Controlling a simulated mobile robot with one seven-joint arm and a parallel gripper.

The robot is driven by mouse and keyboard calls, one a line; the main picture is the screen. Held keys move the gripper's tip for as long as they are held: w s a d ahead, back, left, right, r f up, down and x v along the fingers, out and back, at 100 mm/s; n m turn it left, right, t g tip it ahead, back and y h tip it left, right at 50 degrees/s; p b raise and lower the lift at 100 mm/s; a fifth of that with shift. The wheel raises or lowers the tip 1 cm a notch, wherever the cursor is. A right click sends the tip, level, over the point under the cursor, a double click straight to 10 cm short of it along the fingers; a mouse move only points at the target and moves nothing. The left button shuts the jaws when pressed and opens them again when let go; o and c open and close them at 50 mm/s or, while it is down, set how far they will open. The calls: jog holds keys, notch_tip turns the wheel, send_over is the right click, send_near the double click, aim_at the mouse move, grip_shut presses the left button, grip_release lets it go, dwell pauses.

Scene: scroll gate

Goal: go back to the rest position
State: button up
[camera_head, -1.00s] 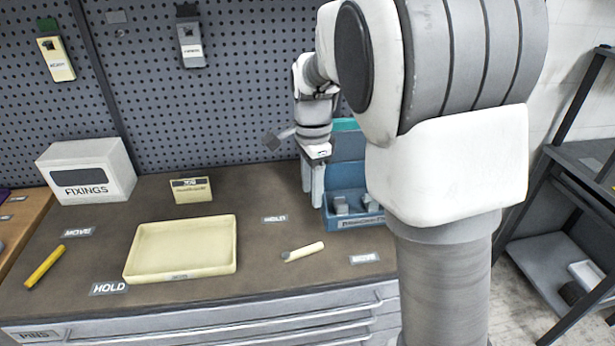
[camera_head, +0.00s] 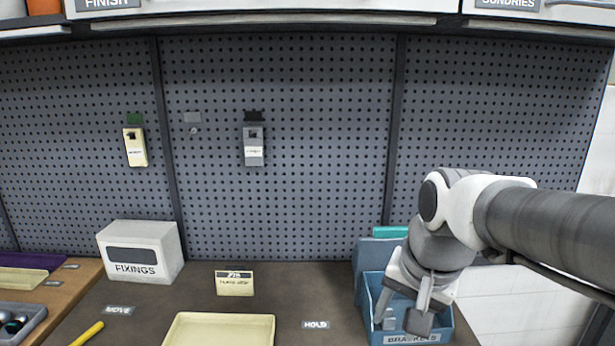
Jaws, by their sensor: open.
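My gripper (camera_head: 404,302) is open at the right, at the end of my white and grey arm. It is in front of or over the blue brackets bin (camera_head: 416,339); I cannot tell how high above it. No held object shows between the fingers. The gripper and wrist hide much of the inside of the bin.
A white fixings box (camera_head: 142,254) and a small job card (camera_head: 234,283) stand at the back of the bench. A cream tray (camera_head: 222,328) lies at the front. The pegboard (camera_head: 290,180) is behind. Bare bench (camera_head: 300,285) lies left of the bin.

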jog(key=s+d+n+t, duration=0.1)
jog(key=s+n+t, duration=0.1)
jog(key=s+n, duration=0.4)
jog(key=shift+s+f+h, duration=0.15)
jog(key=shift+s+h, duration=0.25)
jog(key=shift+s, duration=0.9)
jog(key=shift+a, duration=0.1)
